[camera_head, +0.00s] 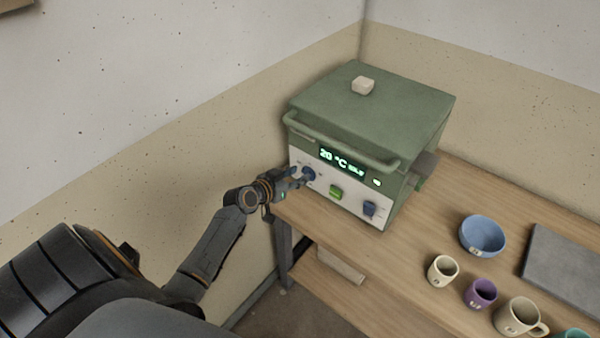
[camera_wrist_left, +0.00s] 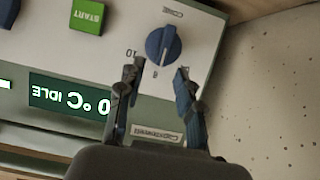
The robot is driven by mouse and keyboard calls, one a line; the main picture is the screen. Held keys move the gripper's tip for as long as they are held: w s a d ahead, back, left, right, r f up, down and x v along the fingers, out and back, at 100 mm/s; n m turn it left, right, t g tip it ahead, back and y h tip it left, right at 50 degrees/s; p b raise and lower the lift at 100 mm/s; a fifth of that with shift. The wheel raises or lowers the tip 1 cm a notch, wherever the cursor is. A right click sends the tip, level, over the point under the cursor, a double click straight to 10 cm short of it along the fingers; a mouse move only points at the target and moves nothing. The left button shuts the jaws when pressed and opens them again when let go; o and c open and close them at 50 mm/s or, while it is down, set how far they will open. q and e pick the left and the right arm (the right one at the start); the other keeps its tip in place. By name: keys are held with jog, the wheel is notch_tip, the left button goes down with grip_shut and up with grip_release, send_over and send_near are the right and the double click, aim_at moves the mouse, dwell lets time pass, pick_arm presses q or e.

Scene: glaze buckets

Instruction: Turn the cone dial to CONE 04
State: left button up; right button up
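The green kiln (camera_head: 370,112) stands on the wooden bench, with a pale front panel. The blue cone dial (camera_head: 308,173) is at the panel's left end. In the wrist view, which shows the panel upside down, the dial (camera_wrist_left: 163,44) sits below a CONE label, with small markings around it. I cannot tell which marking it points to. My left gripper (camera_head: 298,178) is at the dial. In the wrist view the left gripper (camera_wrist_left: 157,76) is open, its two fingers spread on either side of the dial's near edge, with no clear grip on it. My right gripper is not in view.
The kiln display (camera_head: 342,163) reads 20 °C IDLE. A green START button (camera_wrist_left: 87,16) and another blue control (camera_head: 370,209) share the panel. A handle bar (camera_head: 340,140) runs above the panel. A blue bowl (camera_head: 482,236) and several cups stand on the bench to the right.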

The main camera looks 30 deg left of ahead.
aim_at(303, 170)
pick_arm(q)
jog(key=shift+x, duration=1.05)
grip_shut()
jog(key=shift+w+a+f+n+t+h+b, duration=0.15)
jog(key=shift+a+f+n+h+b, duration=0.25)
jog(key=shift+n+h+b, duration=1.55)
jog(key=shift+s+a+f+n+t+y+b, duration=0.2)
jog(key=shift+a+n+b, duration=0.55)
jog(key=shift+b, duration=2.65)
jog(key=shift+w+a+f+n+t+h+b, duration=0.15)
jog(key=shift+a+f+n+h+b, duration=0.2)
jog(key=shift+n+h+b, duration=1.6)
jog(key=shift+m+y+b, duration=0.35)
jog(key=shift+y+b, duration=0.4)
jog(key=shift+y, duration=0.35)
